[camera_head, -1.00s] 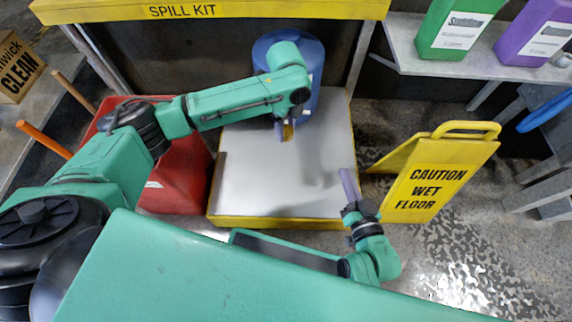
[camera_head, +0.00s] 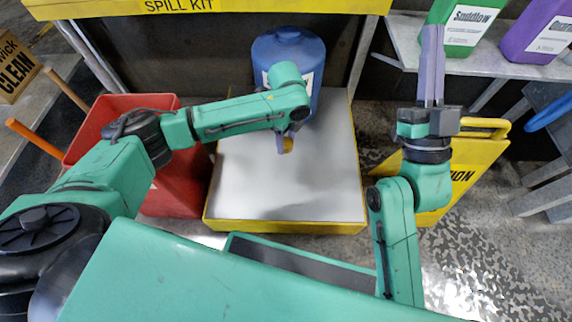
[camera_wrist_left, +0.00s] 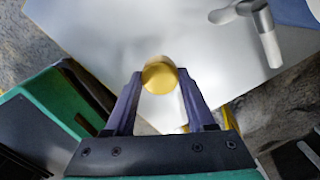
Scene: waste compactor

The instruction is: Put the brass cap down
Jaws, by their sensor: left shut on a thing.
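The brass cap (camera_wrist_left: 160,76) is a round golden disc between the fingertips of my left gripper (camera_wrist_left: 160,90) in the left wrist view. In the head view it is a small yellow spot (camera_head: 288,145) at the end of my left gripper (camera_head: 283,143), which is over the white platform (camera_head: 250,190) with a yellow rim. Whether the cap touches the platform is unclear. My right gripper (camera_head: 432,65) is raised at the right, fingers pointing up the picture toward the shelf; its finger gap cannot be made out.
A blue drum (camera_head: 290,50) stands at the platform's back. A grey tap (camera_wrist_left: 262,30) shows in the left wrist view. A red bin (camera_head: 110,115) is left, a yellow wet-floor sign (camera_head: 465,175) right. A shelf (camera_head: 400,40) holds green (camera_head: 470,25) and purple (camera_head: 540,30) jugs.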

